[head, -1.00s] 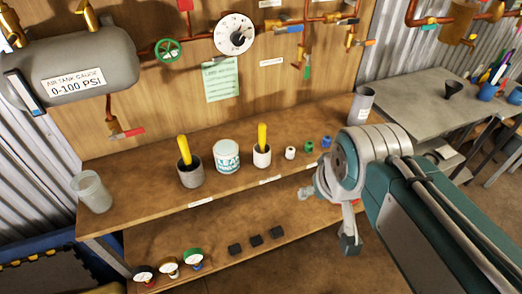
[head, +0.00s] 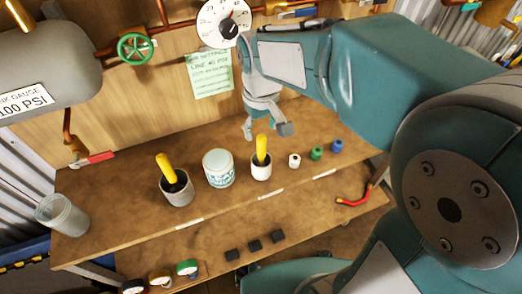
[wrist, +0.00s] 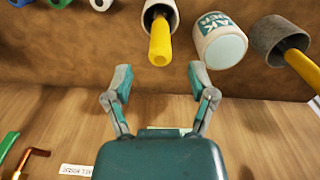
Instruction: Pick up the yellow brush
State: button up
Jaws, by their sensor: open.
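Two yellow brush handles stand in cups on the wooden shelf. One yellow brush (head: 262,150) stands in a small white cup (head: 261,172); the other yellow brush (head: 166,167) leans in a larger grey cup (head: 177,193). My gripper (head: 266,132) is open and empty, above and behind the white cup. In the wrist view, the yellow brush in the white cup (wrist: 160,43) points at the gap between my open fingers (wrist: 160,74), just beyond the fingertips. The second yellow brush (wrist: 302,69) lies off to the right there. The brush heads are hidden inside the cups.
A white-and-teal can (head: 219,170) stands between the cups. White (head: 294,160), green (head: 317,153) and blue (head: 337,146) small fittings sit to the right. A wall with a gauge (head: 224,22) rises behind.

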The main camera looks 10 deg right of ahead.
aim_at(261, 147)
notch_tip(261, 147, down, 7)
jog(key=shift+s+r, duration=0.1)
jog(key=shift+r, duration=0.05)
grip_shut()
